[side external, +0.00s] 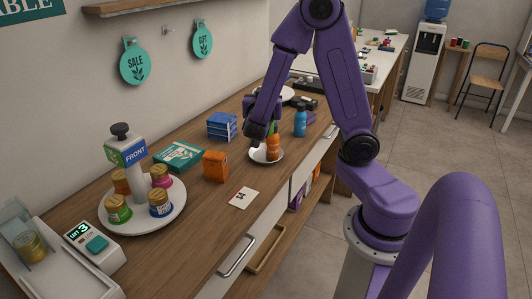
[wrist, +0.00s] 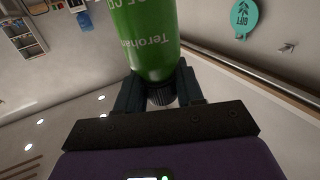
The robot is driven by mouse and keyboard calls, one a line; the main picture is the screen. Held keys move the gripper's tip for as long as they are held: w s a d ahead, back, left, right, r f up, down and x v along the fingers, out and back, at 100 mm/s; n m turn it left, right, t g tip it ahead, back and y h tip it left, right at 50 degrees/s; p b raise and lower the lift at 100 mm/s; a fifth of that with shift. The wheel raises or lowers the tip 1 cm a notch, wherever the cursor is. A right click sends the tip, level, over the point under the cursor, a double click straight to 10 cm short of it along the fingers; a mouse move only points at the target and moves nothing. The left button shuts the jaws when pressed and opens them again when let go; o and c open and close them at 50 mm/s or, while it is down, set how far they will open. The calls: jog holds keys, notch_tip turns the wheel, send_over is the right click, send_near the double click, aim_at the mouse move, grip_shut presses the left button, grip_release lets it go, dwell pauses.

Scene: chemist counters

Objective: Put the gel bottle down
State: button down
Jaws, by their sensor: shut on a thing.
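A green bottle with white print and a dark ribbed cap (wrist: 148,40) fills the upper middle of the wrist view. My gripper (wrist: 160,92) is shut on it near the cap end. In the side view my gripper (side external: 258,131) is low over the counter, beside an orange bottle (side external: 273,147) at a round white dish (side external: 259,158). Only a small green patch shows above the orange bottle there; the rest of the held bottle is hidden or too small to tell. Whether the held bottle touches anything below is not clear.
A blue bottle (side external: 300,122) stands behind to the right. An orange box (side external: 215,165), blue boxes (side external: 222,126) and a teal box (side external: 178,157) stand to the left. A white card (side external: 243,198) lies in front. A round turntable (side external: 148,222) holds several jars.

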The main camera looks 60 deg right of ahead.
jog(key=s+m+g, duration=0.2)
jog(key=s+g, duration=0.1)
jog(key=s, duration=0.2)
jog(key=w+d+f, duration=0.2)
jog(key=w+f, duration=0.4)
jog(key=w+d+f, duration=0.3)
jog(key=w+f, duration=0.3)
jog(key=shift+w+d+f+h, duration=0.2)
jog(key=shift+d+f+h, duration=0.15)
jog(key=shift+h, duration=0.05)
dwell(0.6)
jog(key=shift+f, duration=0.35)
jog(key=c, duration=0.7)
grip_release()
